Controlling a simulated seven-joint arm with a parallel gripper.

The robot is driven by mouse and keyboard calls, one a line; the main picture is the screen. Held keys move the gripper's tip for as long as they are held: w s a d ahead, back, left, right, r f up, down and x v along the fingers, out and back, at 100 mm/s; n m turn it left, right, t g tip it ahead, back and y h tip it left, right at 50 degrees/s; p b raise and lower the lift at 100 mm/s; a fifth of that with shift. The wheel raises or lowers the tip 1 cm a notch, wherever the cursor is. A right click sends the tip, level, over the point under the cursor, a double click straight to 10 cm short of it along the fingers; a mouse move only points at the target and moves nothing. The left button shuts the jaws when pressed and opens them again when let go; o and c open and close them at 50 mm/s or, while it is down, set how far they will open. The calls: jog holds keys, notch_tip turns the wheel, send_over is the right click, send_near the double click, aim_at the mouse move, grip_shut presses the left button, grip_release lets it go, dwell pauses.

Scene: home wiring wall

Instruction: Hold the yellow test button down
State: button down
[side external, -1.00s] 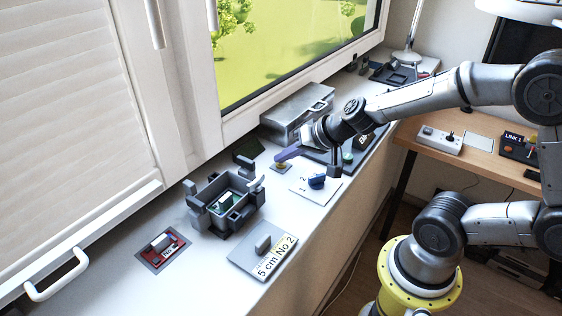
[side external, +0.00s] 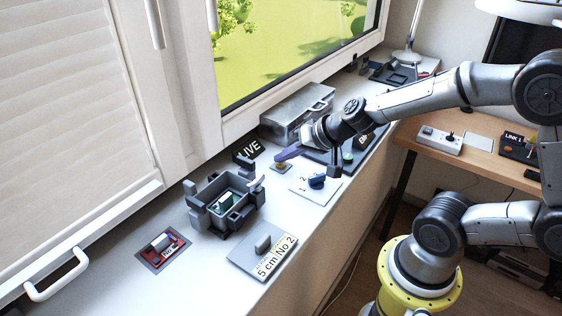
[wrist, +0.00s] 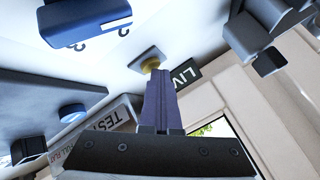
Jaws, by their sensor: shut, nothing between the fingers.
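The yellow test button (side external: 281,167) sits on a small grey square plate on the white sill. In the wrist view the button (wrist: 151,65) shows just past my fingertips, which cover part of it. My gripper (side external: 281,157) is shut and empty, its purple fingers tilted down onto the button. The tips appear to touch it, but how far it is pressed is hidden.
A white plate with a blue knob (side external: 316,181) lies just in front of the button. A grey box fixture (side external: 224,203) stands to the left, a metal case (side external: 297,112) behind. A grey "5 cm No 2" plate (side external: 262,258) lies near the sill's front edge.

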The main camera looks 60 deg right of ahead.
aim_at(285, 166)
dwell(0.6)
jog(key=shift+r, duration=0.85)
jog(key=shift+r, duration=2.55)
